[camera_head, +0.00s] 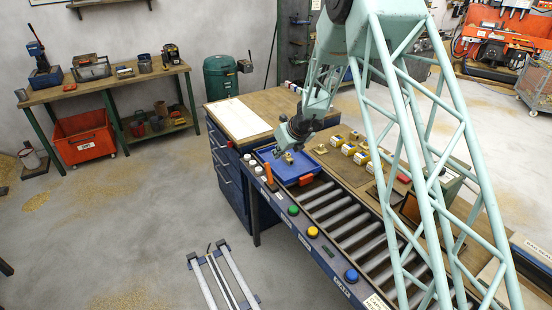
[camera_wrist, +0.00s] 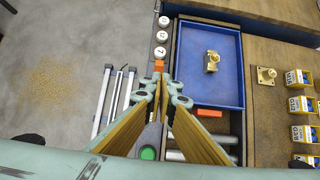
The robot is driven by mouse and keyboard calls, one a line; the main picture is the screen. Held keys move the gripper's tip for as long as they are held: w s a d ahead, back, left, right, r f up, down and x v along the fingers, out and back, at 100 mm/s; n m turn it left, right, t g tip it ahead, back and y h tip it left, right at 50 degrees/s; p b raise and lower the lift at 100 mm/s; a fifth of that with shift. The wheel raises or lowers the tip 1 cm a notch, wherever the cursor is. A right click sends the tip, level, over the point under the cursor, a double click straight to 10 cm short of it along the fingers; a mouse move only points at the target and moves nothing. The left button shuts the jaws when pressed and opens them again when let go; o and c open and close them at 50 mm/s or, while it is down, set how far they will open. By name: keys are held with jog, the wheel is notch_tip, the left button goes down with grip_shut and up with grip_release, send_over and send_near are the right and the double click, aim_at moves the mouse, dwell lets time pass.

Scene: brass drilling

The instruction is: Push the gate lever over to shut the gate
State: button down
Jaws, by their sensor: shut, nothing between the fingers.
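The gate lever, an orange upright handle, stands on the blue rail beside the blue tray (camera_head: 268,172); in the wrist view its orange top shows just beyond my fingertips (camera_wrist: 158,65). An orange-red bar, seemingly the gate, lies at the tray's near end by the rollers (camera_head: 306,180) and also shows in the wrist view (camera_wrist: 209,113). My gripper (camera_wrist: 162,82) is shut and empty, its tips close to the lever; I cannot tell whether they touch. In the head view my gripper (camera_head: 283,148) hangs over the tray's left side. My fingers hide the lever's lower part.
A brass fitting (camera_wrist: 212,62) lies in the blue tray (camera_wrist: 238,60). Another brass fitting (camera_wrist: 266,75) and several small boxes (camera_head: 358,155) stand on the bench to the right. Green (camera_head: 293,210), yellow (camera_head: 312,232) and blue (camera_head: 351,275) buttons line the rail beside the rollers (camera_head: 350,228).

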jog(key=shift+v, duration=1)
jog(key=shift+w+a+r, duration=0.1)
jog(key=shift+w+r, duration=0.05)
jog(key=shift+r, duration=0.05)
